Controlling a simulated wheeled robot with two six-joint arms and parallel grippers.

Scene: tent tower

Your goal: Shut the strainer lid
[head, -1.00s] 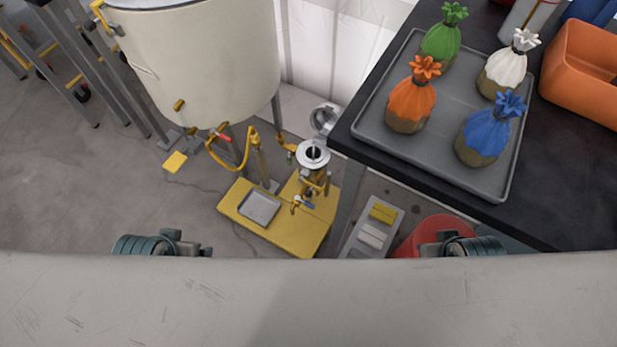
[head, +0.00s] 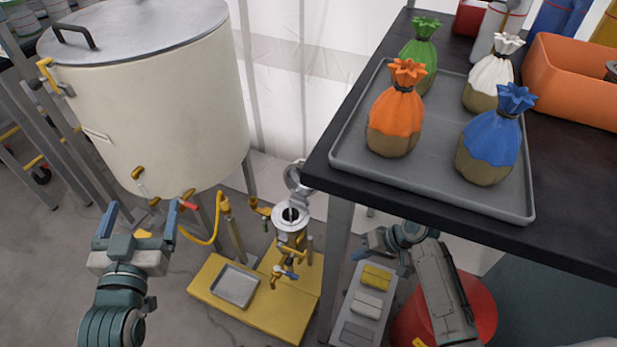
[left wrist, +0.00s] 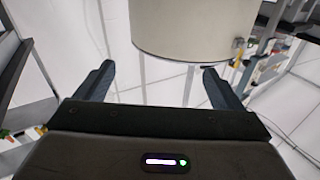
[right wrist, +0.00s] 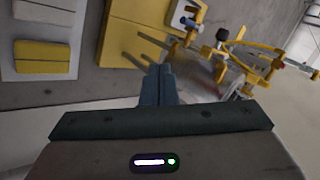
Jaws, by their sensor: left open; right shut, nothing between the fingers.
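The strainer (head: 290,218) is a small upright metal canister on a yellow base, with its top open and a dark hole showing. Its round lid (head: 296,178) stands raised behind the rim, close to the table corner. My left gripper (head: 139,218) is open and empty, in front of the big tank and left of the strainer. It also shows open in the left wrist view (left wrist: 158,75). My right gripper (head: 371,241) is shut and empty, right of the strainer beside the table edge.
A large cream tank (head: 150,110) stands at left with a yellow hose below it. The dark table (head: 320,165) overhangs at right, bearing a grey tray (head: 440,185) with orange, green, white and blue-topped bags. A red bucket (head: 480,305) and sponge-like blocks (head: 367,305) are below.

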